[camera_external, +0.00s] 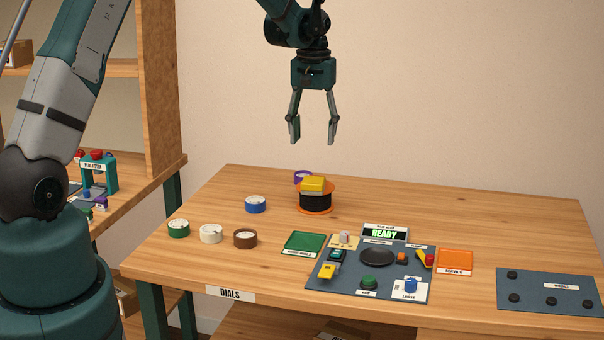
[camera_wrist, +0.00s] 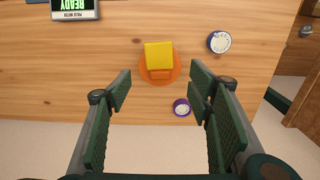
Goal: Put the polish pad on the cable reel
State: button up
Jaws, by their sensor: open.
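A yellow block, which I take to be the polish pad (camera_external: 314,184), sits on top of the cable reel (camera_external: 316,203), a black drum with orange flanges. In the wrist view the pad (camera_wrist: 158,54) lies over the orange reel flange (camera_wrist: 174,74), with a darker orange part on its near side. My gripper (camera_external: 314,138) is open and empty, raised well above the reel and apart from the pad. In the wrist view its fingers (camera_wrist: 161,90) are spread wide, with the pad beyond the tips.
A purple dial (camera_external: 302,177) stands just behind the reel and a blue dial (camera_external: 255,204) to its left. Green, white and brown dials (camera_external: 245,239) stand toward the front left. A grey mat with a READY display (camera_external: 384,233) lies front right. The back right of the table is clear.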

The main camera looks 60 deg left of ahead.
jog(key=shift+r, duration=1.3)
jog(key=s+d+r+m+t, duration=0.2)
jog(key=s+d+r, duration=0.6)
jog(key=d, duration=0.4)
jog(key=s+d+r+m+t, duration=0.1)
jog(key=s+d+r+m, duration=0.1)
jog(key=s+d+r, duration=0.65)
jog(key=s+d+r+m+t, duration=0.1)
jog(key=s+d+m+t, duration=0.3)
jog(key=s+d, duration=1.4)
jog(key=shift+d+r+m, duration=0.15)
jog(key=shift+d+m, duration=0.05)
jog(key=shift+m, duration=0.3)
